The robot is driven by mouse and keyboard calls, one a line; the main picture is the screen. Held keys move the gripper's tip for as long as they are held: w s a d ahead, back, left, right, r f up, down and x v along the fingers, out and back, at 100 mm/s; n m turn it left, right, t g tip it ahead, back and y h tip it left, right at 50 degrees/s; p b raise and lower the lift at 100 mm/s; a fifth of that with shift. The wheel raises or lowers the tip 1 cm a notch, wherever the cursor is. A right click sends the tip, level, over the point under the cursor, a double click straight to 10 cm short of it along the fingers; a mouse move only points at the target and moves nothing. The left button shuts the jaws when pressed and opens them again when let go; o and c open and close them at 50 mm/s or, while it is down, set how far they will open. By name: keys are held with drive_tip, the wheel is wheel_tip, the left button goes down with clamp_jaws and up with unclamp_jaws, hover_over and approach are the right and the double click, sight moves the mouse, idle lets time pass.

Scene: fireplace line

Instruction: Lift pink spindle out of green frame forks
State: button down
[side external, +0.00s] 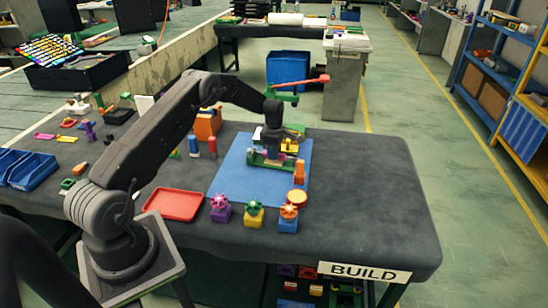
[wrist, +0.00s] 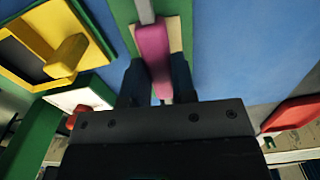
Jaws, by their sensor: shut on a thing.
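My gripper (wrist: 158,82) is shut on the pink spindle (wrist: 153,45), which sits between its two dark fingers in the wrist view. A grey rod (wrist: 146,10) shows at the spindle's far end. Green parts of the frame (wrist: 122,18) run close beside it. In the side view my gripper (side external: 271,146) points down at the green frame (side external: 258,161) on the blue mat (side external: 232,175).
A yellow part with a knob (wrist: 65,55) is at left in the wrist view. An orange block (side external: 299,171) stands right of the frame. A red tray (side external: 174,204) and several flower-topped blocks (side external: 254,215) lie nearer. The table's right side is clear.

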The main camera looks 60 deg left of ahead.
drive_tip(key=shift+r, duration=0.25)
drive_tip(key=shift+r, duration=0.35)
drive_tip(key=shift+r, duration=0.15)
drive_tip(key=shift+r, duration=3.3)
